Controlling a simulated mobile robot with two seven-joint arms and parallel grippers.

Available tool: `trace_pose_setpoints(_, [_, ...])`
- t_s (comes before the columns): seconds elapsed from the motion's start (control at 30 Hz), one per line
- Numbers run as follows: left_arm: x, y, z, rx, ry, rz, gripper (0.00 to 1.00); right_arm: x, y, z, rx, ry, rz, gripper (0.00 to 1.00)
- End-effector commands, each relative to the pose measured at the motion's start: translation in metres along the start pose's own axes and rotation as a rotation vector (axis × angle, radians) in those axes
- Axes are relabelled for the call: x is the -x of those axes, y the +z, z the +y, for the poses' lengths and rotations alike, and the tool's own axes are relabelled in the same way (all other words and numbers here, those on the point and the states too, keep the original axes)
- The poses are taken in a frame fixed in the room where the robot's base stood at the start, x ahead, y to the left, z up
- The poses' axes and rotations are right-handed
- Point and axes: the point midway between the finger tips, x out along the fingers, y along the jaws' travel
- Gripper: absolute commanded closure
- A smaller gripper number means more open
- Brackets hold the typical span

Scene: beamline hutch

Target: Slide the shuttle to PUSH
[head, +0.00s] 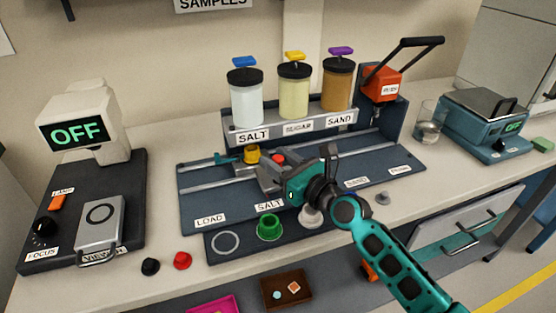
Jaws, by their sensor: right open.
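The shuttle (244,169) sits on the rails of the dark blue track (195,205), above and left of the SALT label. It carries a yellow cup (251,153), and a teal piece sticks out to its left. A red part shows just behind my gripper; I cannot tell if it belongs to the shuttle. My right gripper (266,177) points left at the shuttle's right side, with its jaws open. I cannot tell whether it touches. It hides the middle of the track. The PUSH label (399,170) is at the track's right end, below the red press (381,84).
Salt (246,97), sugar (293,88) and sand (337,84) hoppers stand behind the track. A green cup (269,227) and a white piece (311,217) sit on the front strip. The viewer (88,180) is at left.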

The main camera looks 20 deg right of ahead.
Motion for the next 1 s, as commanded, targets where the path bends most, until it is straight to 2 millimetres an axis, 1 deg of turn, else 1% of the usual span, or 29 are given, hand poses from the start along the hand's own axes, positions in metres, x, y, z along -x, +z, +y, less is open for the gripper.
trace_pose_setpoints(0.23, [-0.0013, -0.0028, -0.001, -0.001, -0.002, 0.006, 0.57, -0.0009, 0.0001, 0.0001, 0.0, 0.0, 0.0, 0.59])
trace_pose_setpoints(0.27, [-0.0013, -0.0027, -0.001, -0.001, -0.002, 0.006, 0.57, -0.0009, 0.0001, 0.0001, 0.0, 0.0, 0.0, 0.61])
trace_pose_setpoints(0.67, [0.0, 0.0, -0.0001, -0.001, 0.0, 0.0, 0.57, -0.0005, -0.001, 0.0002, 0.0, 0.001, 0.002, 0.99])
trace_pose_setpoints(1.0, [0.001, 0.0024, 0.0009, 0.0, 0.002, -0.004, 0.57, -0.0001, -0.0029, 0.0005, 0.0, 0.002, 0.006, 1.0])
